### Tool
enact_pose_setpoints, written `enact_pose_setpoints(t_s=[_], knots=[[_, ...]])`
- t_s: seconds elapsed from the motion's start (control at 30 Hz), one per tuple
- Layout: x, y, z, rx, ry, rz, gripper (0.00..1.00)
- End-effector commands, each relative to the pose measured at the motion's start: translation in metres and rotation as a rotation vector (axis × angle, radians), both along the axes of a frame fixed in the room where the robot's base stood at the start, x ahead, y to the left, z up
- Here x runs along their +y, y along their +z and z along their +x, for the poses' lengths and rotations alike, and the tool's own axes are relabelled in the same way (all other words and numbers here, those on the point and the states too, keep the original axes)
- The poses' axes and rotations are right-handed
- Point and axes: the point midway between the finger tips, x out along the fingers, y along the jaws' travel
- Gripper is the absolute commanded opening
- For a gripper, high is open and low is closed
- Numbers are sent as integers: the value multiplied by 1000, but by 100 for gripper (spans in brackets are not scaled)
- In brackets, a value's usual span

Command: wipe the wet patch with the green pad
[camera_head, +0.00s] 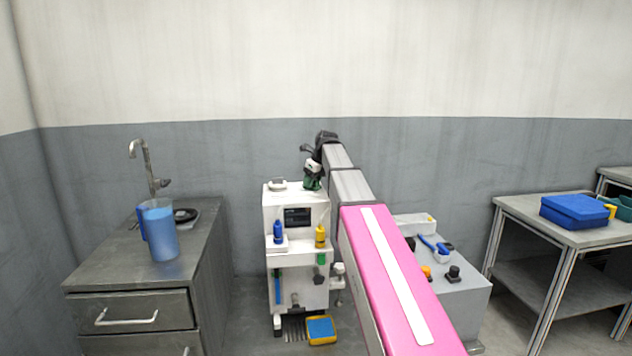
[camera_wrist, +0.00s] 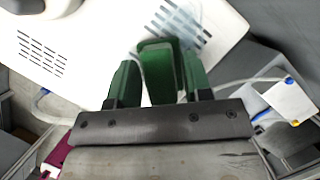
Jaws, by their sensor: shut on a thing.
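My gripper (camera_head: 312,182) is above the top of the white machine (camera_head: 295,200) in the head view. In the wrist view my gripper (camera_wrist: 160,78) has green fingers, shut on the green pad (camera_wrist: 158,68) between them. A faint bluish, glossy wet patch (camera_wrist: 182,22) shows on the white machine top, just beyond the pad. The pad's far edge comes close to the patch; I cannot tell whether it touches the surface. In the head view the patch cannot be made out, and the pad is too small to tell from the fingers.
A small white item (camera_head: 278,184) sits on the machine top at left. Blue (camera_head: 278,232) and yellow (camera_head: 320,236) bottles stand on its lower ledges. A grey cabinet (camera_head: 120,270) bears a blue jug (camera_head: 160,232). A table (camera_head: 545,222) with a blue box (camera_head: 574,211) stands right.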

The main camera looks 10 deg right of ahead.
Motion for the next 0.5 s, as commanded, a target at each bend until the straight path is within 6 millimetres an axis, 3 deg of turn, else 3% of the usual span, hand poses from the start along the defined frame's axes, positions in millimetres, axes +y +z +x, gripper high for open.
enact_pose_setpoints(t_s=[0.5], knots=[[31, 3, 0, -1, 0, 1, 20]])
